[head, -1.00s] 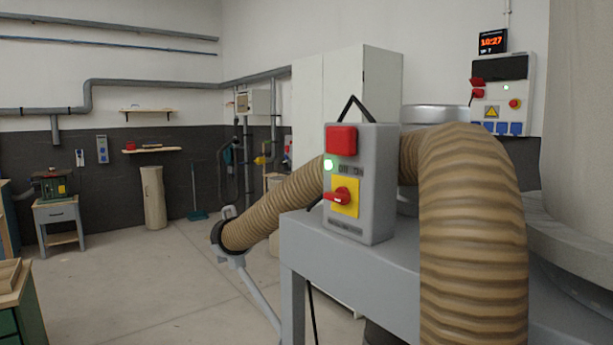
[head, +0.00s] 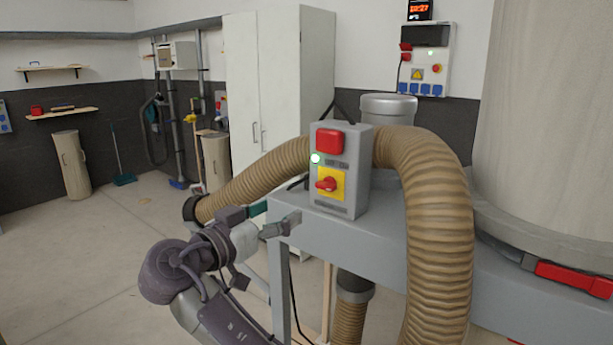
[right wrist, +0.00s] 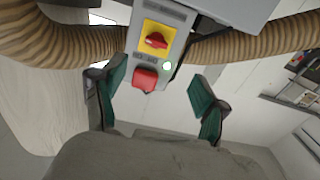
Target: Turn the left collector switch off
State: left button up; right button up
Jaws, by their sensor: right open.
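A grey switch box (head: 355,170) stands upright on the grey collector frame. Its front has a red block (head: 329,141) at the top, a lit green lamp (head: 315,159), and a red rotary knob (head: 326,184) on a yellow plate (head: 337,182). The knob's handle looks roughly sideways. My right gripper (head: 277,216) is open and empty, to the lower left of the box and apart from it. In the right wrist view, the box shows upside down between and beyond the open teal-padded fingers (right wrist: 157,72), with the knob (right wrist: 156,41) clear. My left gripper is out of view.
A ribbed tan hose (head: 440,210) arches behind and right of the box, and another stretch runs left. The grey frame (head: 385,232) lies under the box. A large pale collector bag (head: 530,120) is at right. A white cabinet (head: 275,90) stands behind.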

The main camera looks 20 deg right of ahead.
aim_at(323, 186)
jog(key=p+x, duration=0.2)
jog(key=x, duration=0.2)
jog(key=p+x, duration=0.3)
jog(key=x, duration=0.1)
jog(key=r+p+x, duration=0.1)
jog(key=p+x, duration=0.1)
jog(key=x, duration=0.3)
jog(key=shift+s+d, duration=0.3)
jog(key=shift+w+d+f, duration=0.2)
jog(key=shift+w+d, duration=0.15)
jog(key=shift+d, duration=0.05)
jog(key=shift+a, duration=0.1)
